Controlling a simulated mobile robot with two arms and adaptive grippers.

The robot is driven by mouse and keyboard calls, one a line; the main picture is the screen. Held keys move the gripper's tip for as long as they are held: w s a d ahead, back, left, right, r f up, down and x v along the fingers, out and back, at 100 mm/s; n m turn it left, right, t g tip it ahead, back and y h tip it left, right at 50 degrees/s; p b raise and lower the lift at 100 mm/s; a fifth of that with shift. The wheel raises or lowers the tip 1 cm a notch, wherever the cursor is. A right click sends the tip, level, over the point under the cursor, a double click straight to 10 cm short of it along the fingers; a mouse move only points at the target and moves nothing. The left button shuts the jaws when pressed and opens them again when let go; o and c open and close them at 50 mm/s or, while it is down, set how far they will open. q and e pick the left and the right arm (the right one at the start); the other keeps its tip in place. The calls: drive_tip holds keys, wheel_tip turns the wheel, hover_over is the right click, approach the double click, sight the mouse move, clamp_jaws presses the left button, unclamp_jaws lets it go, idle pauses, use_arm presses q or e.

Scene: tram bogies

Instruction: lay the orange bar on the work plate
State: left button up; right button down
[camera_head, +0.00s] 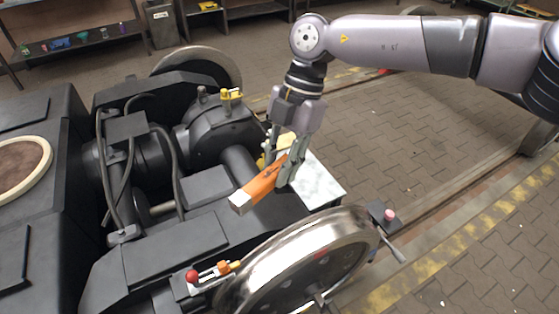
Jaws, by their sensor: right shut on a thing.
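The orange bar (262,186) is a squared block with a pale end face at its lower left. My right gripper (283,170) is shut on the bar's upper right part and points down. The bar is tilted in the picture, over the dark bogie frame and the left edge of the work plate. The work plate (319,183) is a pale, marbled sheet, partly hidden behind the gripper and bar. I cannot tell whether the bar touches anything below. My left gripper is not in view.
A shiny wheel (305,262) stands in front of the plate, with a red-knobbed lever (388,215) beside it. A black bogie with cables and a motor housing (220,133) fills the left. The paved floor (450,160) at the right is open.

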drive_tip(key=shift+w+d+n+g+h, duration=0.1)
drive_tip(key=shift+d+n+g+h, duration=0.1)
drive_tip(key=shift+d+n, duration=0.3)
drive_tip(key=shift+w+d+n+g+h, duration=0.1)
drive_tip(key=shift+d+n+h, duration=0.1)
drive_tip(key=shift+n, duration=0.5)
drive_tip(key=w+d+r+m+t, duration=0.1)
drive_tip(key=d+m+t, duration=0.2)
drive_tip(key=d+m, duration=0.3)
drive_tip(key=w+d+r+m+t+h, duration=0.1)
drive_tip(key=d+m, duration=0.6)
drive_tip(key=m, duration=0.7)
drive_tip(key=w+d+r+m+t+h, duration=0.1)
drive_tip(key=w+d+r+m+t, duration=0.1)
drive_tip(key=d+m, duration=0.5)
drive_tip(key=r+m+t, duration=0.1)
drive_tip(key=m+t, duration=0.1)
drive_tip(key=m, duration=0.1)
drive_tip(key=shift+w+m+t, duration=0.2)
drive_tip(key=shift+m+t, duration=0.1)
drive_tip(key=shift+m, duration=0.1)
